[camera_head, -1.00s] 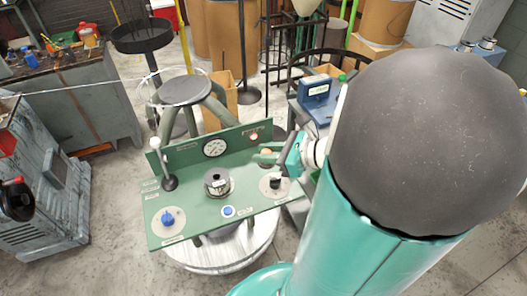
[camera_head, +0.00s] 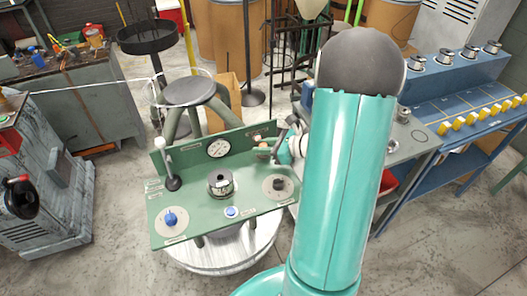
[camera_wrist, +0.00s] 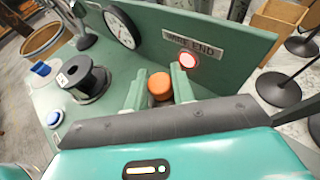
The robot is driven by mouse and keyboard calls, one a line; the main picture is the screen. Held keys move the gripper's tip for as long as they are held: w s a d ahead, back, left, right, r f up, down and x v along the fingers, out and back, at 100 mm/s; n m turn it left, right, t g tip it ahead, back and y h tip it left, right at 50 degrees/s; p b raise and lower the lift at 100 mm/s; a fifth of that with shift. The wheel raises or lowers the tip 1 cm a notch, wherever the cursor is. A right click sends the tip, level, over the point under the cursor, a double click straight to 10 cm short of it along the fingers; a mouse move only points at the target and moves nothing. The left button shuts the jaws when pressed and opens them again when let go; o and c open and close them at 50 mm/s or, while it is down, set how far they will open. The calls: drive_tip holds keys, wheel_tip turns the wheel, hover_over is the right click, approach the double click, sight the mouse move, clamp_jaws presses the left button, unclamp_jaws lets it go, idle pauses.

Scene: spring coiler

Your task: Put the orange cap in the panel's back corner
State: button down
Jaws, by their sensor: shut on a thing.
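The green panel (camera_head: 200,194) has a low back wall with a gauge and a red light. In the wrist view, my gripper (camera_wrist: 159,79) has its two pale green fingers on either side of the orange cap (camera_wrist: 160,88) and is shut on it. The cap is at the panel's back right part, in front of the wall's "WIRE END" label and lit red light (camera_wrist: 188,60). I cannot tell whether the cap touches the panel top. In the head view, the cap and fingers are small and partly hidden by my wrist.
The panel carries a black spool (camera_head: 220,184), a lever (camera_head: 170,168), a blue knob (camera_head: 170,217), a blue button (camera_head: 231,211) and a dark knob on a disk (camera_head: 278,184). A stool (camera_head: 188,91) stands behind it. A blue bench (camera_head: 460,100) is to the right.

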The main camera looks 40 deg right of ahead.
drive_tip(key=shift+f, duration=1.15)
drive_tip(key=shift+f, duration=0.1)
drive_tip(key=c, duration=1.2)
unclamp_jaws()
drive_tip(key=shift+o, duration=0.2)
